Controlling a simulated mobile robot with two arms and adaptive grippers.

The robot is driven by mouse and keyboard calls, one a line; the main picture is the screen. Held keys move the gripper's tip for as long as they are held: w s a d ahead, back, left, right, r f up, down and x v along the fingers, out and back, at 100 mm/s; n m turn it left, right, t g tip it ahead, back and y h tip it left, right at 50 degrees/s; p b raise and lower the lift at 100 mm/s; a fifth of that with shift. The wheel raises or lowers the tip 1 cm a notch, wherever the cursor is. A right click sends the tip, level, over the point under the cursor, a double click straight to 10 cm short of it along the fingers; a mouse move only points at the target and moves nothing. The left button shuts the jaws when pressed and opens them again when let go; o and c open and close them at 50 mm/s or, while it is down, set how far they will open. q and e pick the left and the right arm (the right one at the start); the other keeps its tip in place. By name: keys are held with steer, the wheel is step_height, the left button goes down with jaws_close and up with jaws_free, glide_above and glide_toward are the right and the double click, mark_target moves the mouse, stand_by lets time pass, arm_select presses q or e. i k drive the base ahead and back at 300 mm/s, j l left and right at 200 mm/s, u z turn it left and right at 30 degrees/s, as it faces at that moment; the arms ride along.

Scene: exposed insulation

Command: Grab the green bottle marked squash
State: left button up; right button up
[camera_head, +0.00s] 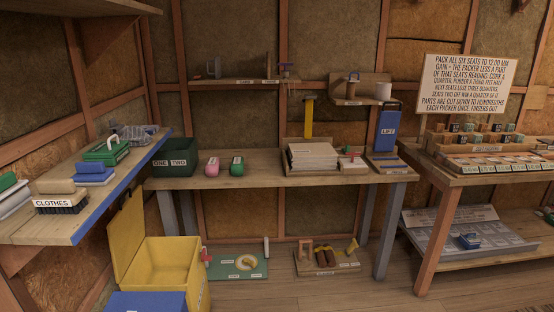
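A small green bottle (237,165) with a label stands on the wooden bench (285,157) along the back wall, left of the bench's middle. Its label is too small to read, so I cannot tell whether it says squash. A similar pink bottle (212,167) stands just left of it, with a small gap between them. Neither of my grippers is in view.
A dark green bin (175,158) marked ONE TWO is left of the bottles; stacked pale sheets (312,156) lie to their right. A yellow open box (165,265) stands on the floor in front, left. The bench is clear just around the bottles.

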mark_target(237, 165)
steer(key=i+z, duration=0.25)
steer(key=i, duration=0.7)
steer(key=i+j+z, duration=0.1)
steer(key=i+z, duration=0.15)
steer(key=i, duration=0.7)
